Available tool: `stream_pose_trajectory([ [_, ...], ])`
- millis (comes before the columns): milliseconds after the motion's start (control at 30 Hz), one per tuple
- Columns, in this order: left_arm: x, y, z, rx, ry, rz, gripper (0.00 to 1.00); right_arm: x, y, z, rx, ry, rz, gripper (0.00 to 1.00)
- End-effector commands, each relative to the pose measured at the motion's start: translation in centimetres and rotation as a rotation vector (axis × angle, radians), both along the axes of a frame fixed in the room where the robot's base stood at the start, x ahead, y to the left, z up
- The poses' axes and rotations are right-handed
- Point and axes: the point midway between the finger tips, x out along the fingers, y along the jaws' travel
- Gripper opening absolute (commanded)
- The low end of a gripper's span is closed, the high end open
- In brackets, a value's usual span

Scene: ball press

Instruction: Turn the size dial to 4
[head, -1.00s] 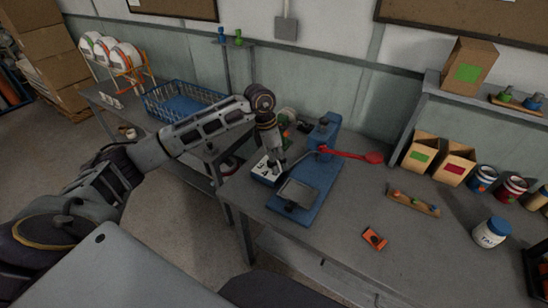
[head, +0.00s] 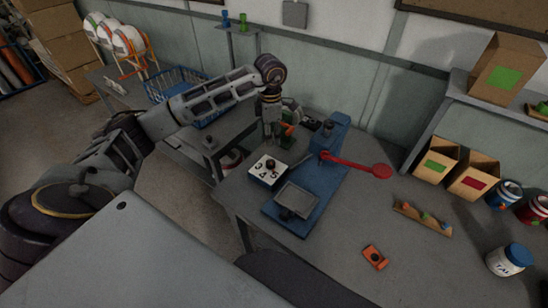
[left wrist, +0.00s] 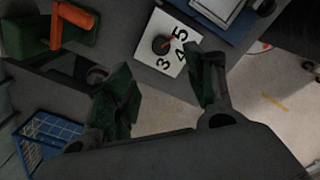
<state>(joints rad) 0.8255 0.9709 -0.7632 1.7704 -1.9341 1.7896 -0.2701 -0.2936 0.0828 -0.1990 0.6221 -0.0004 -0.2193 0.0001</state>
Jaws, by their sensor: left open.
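The size dial is a dark round knob (left wrist: 161,44) on a white-topped panel (head: 262,178) with black numbers; 3, 4 and 5 show. In the head view the knob (head: 269,165) is at the panel's back part. A small reddish mark shows on the knob, but I cannot tell surely which number it points to. My left gripper (head: 271,138) points down, above and behind the panel in the head view. In the left wrist view its dark fingers (left wrist: 160,68) are apart, with nothing between them, and the knob lies beyond their tips. My right gripper is not in view.
The blue press (head: 325,170) with a long red lever (head: 355,165) stands right of the dial panel. An orange-and-green item (head: 286,133) is close behind my gripper. A blue basket (head: 165,88) is at the left.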

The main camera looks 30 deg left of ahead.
Motion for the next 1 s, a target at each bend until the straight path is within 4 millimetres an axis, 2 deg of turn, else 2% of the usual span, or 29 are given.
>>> stream_pose_trajectory([
  [333,0.0,0.0,0.0,0.0,0.0,0.0,0.54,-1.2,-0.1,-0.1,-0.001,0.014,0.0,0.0],
  [533,0.0,0.0,-0.7,0.001,0.002,0.0,0.54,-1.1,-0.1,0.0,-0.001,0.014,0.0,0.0],
  [767,-0.1,0.0,-2.8,0.0,0.004,-0.001,0.54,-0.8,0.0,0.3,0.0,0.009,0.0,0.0],
  [1000,-0.1,0.0,-5.9,0.0,0.003,0.0,0.54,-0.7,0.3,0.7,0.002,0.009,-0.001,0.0],
])
